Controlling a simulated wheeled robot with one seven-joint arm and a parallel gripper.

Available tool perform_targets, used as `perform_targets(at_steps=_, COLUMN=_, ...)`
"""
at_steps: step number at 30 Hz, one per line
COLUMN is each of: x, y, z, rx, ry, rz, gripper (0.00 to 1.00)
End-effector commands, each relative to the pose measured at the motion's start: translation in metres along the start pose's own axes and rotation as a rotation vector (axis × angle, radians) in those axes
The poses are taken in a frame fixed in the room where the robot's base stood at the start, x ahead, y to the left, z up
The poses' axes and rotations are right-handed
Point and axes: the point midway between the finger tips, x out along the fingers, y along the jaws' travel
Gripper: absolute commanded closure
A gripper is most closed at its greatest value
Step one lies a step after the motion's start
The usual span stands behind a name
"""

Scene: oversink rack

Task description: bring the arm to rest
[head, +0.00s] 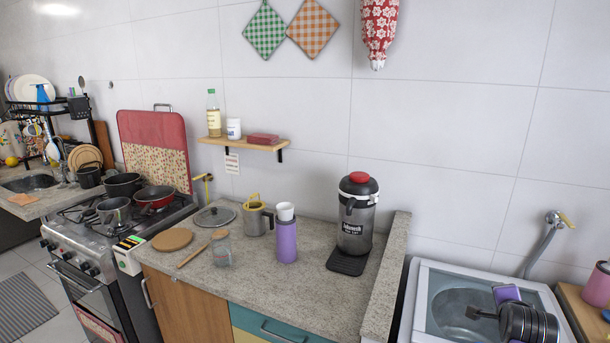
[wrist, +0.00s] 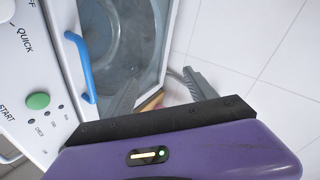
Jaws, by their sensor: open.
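In the wrist view my gripper (wrist: 160,88) shows as a purple hand with two dark fingers spread apart and nothing held between them. In the head view my dark arm (head: 530,322) shows at the lower right, in front of and above the washing machine (head: 416,290), with part of the purple hand beside it.
A wooden surface with a pink cup (head: 597,286) stands right of the machine. A tap (head: 552,228) sticks out from the wall above it. A stone ledge (head: 388,270) separates the machine from the counter with a coffee machine (head: 356,225) and purple bottle (head: 286,240).

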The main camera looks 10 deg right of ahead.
Motion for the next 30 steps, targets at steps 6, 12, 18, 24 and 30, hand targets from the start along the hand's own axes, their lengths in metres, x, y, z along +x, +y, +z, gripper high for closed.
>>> perform_targets(at_steps=6, x=-0.048, y=0.026, z=0.018, rx=-0.454, ry=0.087, rz=-0.233, gripper=0.35)
perform_targets(at_steps=12, x=-0.111, y=0.052, z=0.047, rx=-0.784, ry=0.15, rz=-0.419, gripper=0.35)
perform_targets(at_steps=18, x=-0.187, y=0.083, z=0.078, rx=-1.035, ry=0.196, rz=-0.585, gripper=0.35)
perform_targets(at_steps=24, x=-0.27, y=0.117, z=0.103, rx=-1.204, ry=0.219, rz=-0.727, gripper=0.35)
perform_targets(at_steps=30, x=-0.352, y=0.149, z=0.115, rx=-1.297, ry=0.208, rz=-0.829, gripper=0.35)
